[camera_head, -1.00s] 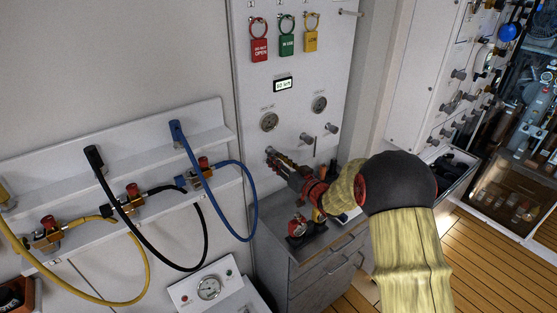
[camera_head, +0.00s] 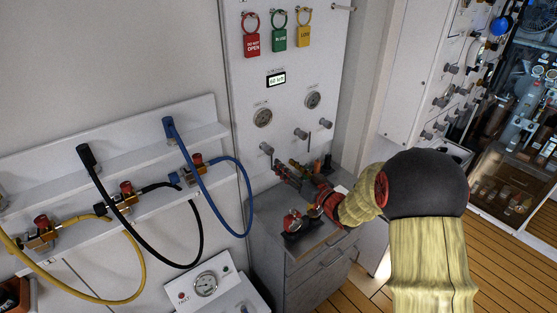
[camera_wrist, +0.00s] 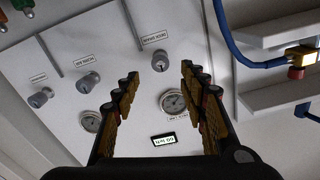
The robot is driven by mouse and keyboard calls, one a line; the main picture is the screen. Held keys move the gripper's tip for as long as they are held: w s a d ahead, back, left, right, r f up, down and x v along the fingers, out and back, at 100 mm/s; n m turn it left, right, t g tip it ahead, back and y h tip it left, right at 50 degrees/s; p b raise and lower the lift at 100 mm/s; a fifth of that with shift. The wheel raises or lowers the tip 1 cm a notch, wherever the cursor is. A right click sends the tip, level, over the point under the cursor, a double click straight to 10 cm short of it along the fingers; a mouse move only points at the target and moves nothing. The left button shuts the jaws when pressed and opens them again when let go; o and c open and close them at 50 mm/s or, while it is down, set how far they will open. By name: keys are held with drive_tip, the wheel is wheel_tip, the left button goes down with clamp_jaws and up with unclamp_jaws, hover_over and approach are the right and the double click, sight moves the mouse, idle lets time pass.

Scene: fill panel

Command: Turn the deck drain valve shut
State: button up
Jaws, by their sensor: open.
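The deck drain valve is a small grey knob (camera_wrist: 160,62) on the white panel, beside a label that appears to read "DECK DRAIN" in the wrist view. In the head view it seems to be the leftmost knob (camera_head: 267,148) of the lower row. My gripper (camera_head: 282,172) is open in front of the panel, just below and right of this knob. In the wrist view my gripper (camera_wrist: 159,74) has a finger on either side of the knob in the picture, apparently short of it. No contact shows. I cannot tell how far the knob is turned.
Two similar knobs (camera_head: 300,134) (camera_head: 325,124) sit to its right, with gauges (camera_head: 262,117) above. A grey cabinet (camera_head: 300,245) with a red-topped fitting (camera_head: 293,222) stands below my gripper. A blue hose (camera_head: 245,190) hangs to the left.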

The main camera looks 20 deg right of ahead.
drive_tip(key=shift+v, duration=1.8)
